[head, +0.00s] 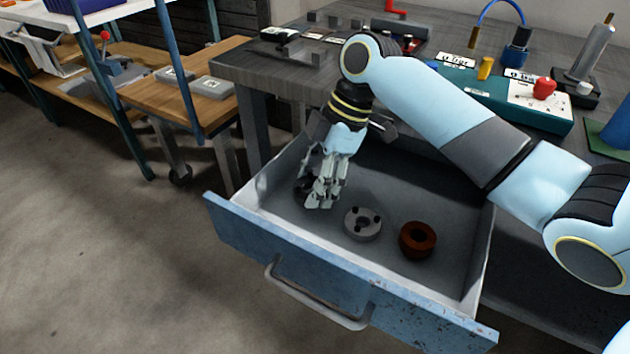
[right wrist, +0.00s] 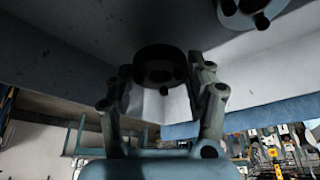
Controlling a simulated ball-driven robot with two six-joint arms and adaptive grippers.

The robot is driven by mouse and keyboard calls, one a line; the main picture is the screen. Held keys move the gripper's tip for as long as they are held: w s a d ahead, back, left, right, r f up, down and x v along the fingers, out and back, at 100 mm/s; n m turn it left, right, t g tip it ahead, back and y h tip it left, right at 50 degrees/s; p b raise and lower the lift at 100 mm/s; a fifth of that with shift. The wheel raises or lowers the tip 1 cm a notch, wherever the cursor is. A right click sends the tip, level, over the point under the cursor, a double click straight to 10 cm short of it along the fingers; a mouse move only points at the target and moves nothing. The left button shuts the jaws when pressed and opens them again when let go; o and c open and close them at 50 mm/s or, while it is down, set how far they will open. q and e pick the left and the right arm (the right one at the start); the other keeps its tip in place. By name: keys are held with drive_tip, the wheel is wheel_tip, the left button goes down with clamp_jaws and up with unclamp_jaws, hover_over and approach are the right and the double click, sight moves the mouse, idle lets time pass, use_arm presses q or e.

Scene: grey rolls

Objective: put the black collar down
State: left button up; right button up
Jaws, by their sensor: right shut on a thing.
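The black collar (right wrist: 158,60) sits between the two fingers of my right gripper (right wrist: 160,78) in the right wrist view, and the gripper is shut on it. In the head view my right gripper (head: 322,198) reaches down into the left part of the open drawer (head: 330,268). There the collar (head: 303,186) is mostly hidden behind the fingers, low near the drawer floor; I cannot tell whether it touches the floor. My left gripper is not in view.
In the drawer, a grey collar (head: 362,224) lies right of the gripper, and a rust-brown ring (head: 417,239) lies further right. The drawer walls stand close on the left. Floor is free at the drawer's right and back. The bench top (head: 270,72) is behind.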

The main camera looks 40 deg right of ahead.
drive_tip(key=shift+r, duration=0.15)
drive_tip(key=shift+f, duration=0.65)
drive_tip(key=o, duration=1.5)
drive_tip(key=shift+c, duration=0.2)
drive_tip(key=w+p+v, duration=0.1)
drive_tip(key=p+v, duration=0.1)
drive_tip(key=v, duration=0.6)
drive_tip(key=shift+s+r, duration=0.4)
drive_tip(key=shift+s, duration=0.1)
